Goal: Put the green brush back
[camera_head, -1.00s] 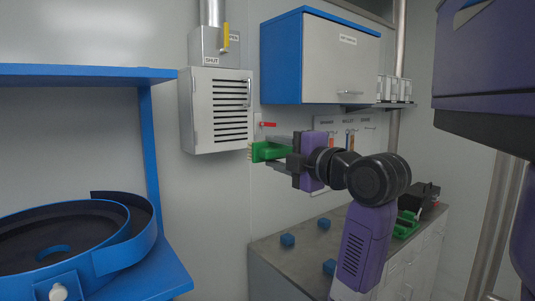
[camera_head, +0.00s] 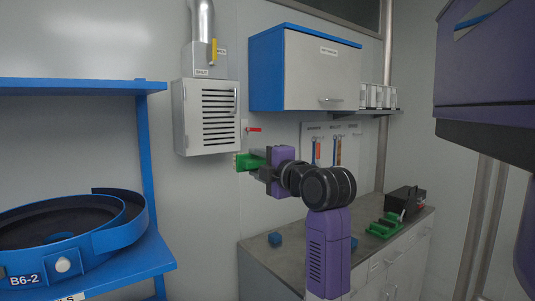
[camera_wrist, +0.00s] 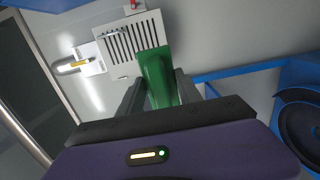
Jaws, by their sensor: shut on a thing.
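The green brush (camera_head: 247,162) is held in my gripper (camera_head: 255,158), with its pale bristle end pointing left in the head view. In the wrist view the green brush (camera_wrist: 155,75) sits between the two fingers of my gripper (camera_wrist: 160,92). The brush is in the air, in front of the wall and below the grey louvred box (camera_head: 208,117). A green holder (camera_head: 384,226) lies on the bench top at the right; I cannot tell whether it belongs to the brush.
A blue shelf rack (camera_head: 150,170) with a round blue bowl feeder (camera_head: 65,225) stands at the left. A blue-sided cabinet (camera_head: 282,70) hangs above. A tool board (camera_head: 345,146) is on the wall.

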